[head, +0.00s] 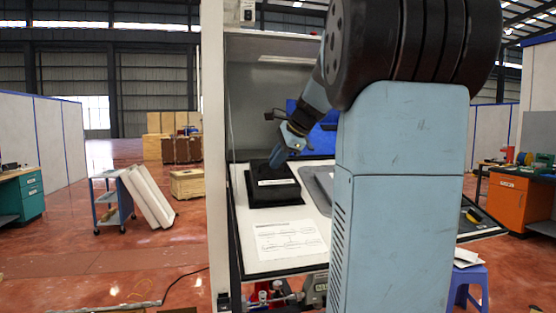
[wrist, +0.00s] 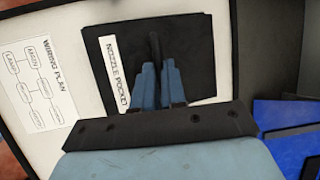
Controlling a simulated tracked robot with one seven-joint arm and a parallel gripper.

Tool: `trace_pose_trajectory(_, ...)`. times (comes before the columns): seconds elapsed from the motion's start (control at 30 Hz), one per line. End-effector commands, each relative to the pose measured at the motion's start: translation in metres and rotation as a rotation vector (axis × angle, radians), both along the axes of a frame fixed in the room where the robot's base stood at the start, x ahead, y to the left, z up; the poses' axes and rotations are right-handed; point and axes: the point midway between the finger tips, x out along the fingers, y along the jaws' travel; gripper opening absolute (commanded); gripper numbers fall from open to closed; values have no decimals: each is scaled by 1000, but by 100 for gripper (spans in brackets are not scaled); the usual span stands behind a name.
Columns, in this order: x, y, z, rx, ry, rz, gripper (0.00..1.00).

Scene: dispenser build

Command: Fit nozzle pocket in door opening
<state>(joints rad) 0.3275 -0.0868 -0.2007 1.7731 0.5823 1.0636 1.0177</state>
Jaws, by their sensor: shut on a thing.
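The nozzle pocket (head: 275,194) is a black, squarish piece with a raised middle and a white label strip. It is on the white work surface at the left of the cabinet bay. In the wrist view the nozzle pocket (wrist: 193,38) shows its label and a thin dark upright tab. My gripper (head: 278,160) reaches down to it from above. In the wrist view my gripper (wrist: 157,66) has its blue fingers shut on the tab. I cannot tell whether the pocket rests on the surface or hangs just above it. The door opening cannot be made out clearly.
A wiring plan sheet (head: 287,241) lies on the white surface in front of the pocket. A grey panel (head: 319,181) lies to the right, partly hidden by my arm. A blue bin (wrist: 285,115) stands behind. The cabinet's white post (head: 216,150) bounds the left side.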

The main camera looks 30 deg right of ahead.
Motion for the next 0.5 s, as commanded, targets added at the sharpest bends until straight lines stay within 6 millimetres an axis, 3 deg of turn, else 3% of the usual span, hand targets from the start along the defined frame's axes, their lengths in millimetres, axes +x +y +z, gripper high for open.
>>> trace_pose_trajectory(0.03, 0, 0, 1, -1, -2, 0, 0)
trace_pose_trajectory(0.07, 0, 0, 1, -1, -2, 0, 14)
trace_pose_trajectory(0.33, 0, 0, 1, -1, -1, 0, 40)
trace_pose_trajectory(0.5, 0, 0, 1, -1, -1, 0, 41)
